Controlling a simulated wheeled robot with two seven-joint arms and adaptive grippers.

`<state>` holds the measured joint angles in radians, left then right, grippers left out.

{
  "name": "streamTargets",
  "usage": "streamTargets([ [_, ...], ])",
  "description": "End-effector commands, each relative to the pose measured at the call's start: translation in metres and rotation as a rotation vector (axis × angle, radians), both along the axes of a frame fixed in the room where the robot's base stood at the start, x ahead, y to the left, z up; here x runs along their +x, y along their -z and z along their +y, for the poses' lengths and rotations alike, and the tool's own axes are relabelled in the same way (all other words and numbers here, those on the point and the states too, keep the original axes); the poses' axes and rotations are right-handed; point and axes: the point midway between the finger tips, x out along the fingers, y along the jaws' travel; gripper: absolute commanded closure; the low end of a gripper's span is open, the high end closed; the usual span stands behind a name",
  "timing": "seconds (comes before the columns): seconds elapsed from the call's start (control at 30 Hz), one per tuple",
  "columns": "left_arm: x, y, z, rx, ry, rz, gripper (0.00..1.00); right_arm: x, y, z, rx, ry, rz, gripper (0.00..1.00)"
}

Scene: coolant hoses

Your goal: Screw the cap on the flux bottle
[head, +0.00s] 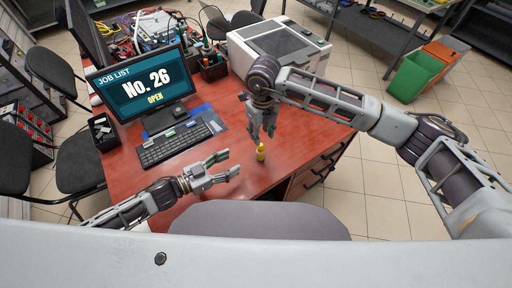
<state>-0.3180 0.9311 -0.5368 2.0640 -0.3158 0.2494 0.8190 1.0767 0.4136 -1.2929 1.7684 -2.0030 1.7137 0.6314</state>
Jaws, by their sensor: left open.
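A small yellow bottle (261,153) stands upright near the front edge of the red desk. My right gripper (262,136) points down just above the bottle's top, with its fingertips close to it. Whether those fingers hold a cap is too small to tell, and no separate cap can be made out. My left gripper (233,164) is open and empty, to the left of the bottle and a little lower in the picture. Its fingers point right, toward the bottle, with a small gap between.
A grey printer-like machine (282,46) stands behind. A chair back (258,220) is in front. Desk around the bottle is clear.

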Motion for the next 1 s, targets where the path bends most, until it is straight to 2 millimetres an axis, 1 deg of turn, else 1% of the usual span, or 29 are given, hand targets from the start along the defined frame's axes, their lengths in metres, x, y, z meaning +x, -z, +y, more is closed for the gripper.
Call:
streamTargets([
  [0.57,0.001,0.0,-0.001,0.0,0.0,0.0,0.46,0.0,0.0,0.0,0.0,0.0,0.0,0.62],
  [0.83,0.006,0.001,-0.007,-0.001,-0.001,-0.001,0.46,0.0,0.0,0.0,0.0,0.0,0.0,0.62],
  [1.0,0.011,0.003,-0.015,0.0,-0.001,-0.002,0.46,0.0,0.0,0.0,0.0,0.0,0.0,0.62],
])
